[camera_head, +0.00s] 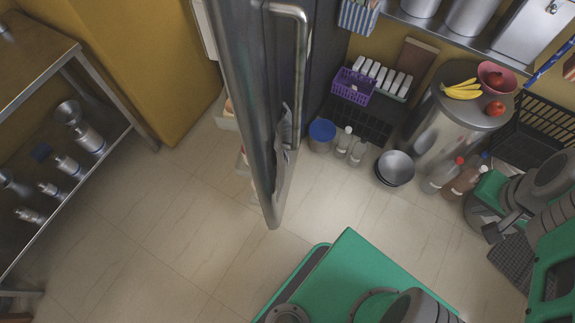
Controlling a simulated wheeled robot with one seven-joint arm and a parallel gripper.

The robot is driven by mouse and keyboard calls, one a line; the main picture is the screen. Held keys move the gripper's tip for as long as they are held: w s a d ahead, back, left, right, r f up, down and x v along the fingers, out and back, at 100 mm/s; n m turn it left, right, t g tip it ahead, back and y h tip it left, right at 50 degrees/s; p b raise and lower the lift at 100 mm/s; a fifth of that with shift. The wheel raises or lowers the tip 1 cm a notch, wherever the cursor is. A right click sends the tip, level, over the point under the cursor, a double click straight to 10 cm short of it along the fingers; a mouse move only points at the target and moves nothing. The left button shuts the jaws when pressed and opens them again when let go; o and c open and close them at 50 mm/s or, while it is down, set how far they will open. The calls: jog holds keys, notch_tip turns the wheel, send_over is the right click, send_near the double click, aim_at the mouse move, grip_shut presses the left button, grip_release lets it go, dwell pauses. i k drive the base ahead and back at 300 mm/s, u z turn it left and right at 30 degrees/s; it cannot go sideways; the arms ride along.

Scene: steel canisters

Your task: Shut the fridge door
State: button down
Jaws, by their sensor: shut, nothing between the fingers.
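The fridge door (243,95) stands open, seen almost edge-on from above, and reaches out from the top of the view into the middle of the floor. Its long steel handle (302,70) is on the right-hand face, with a grey cloth (283,140) hanging there. Door shelves with a few items (241,163) show on the left-hand face. The fridge body is not clearly visible. My gripper (492,234) is at the right, shut and empty, well apart from the door and its handle.
A steel shelf rack (75,160) with metal canisters stands at the left. Bottles (455,180), dark bowls (395,168), a blue-lidded tub (321,134) and a steel bin (440,125) carrying fruit stand at the right. The tiled floor left of the door is clear.

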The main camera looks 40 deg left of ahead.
aim_at(261, 49)
jog(key=k, duration=0.95)
jog(key=u, duration=2.05)
jog(key=i, duration=0.5)
jog(key=u, duration=0.05)
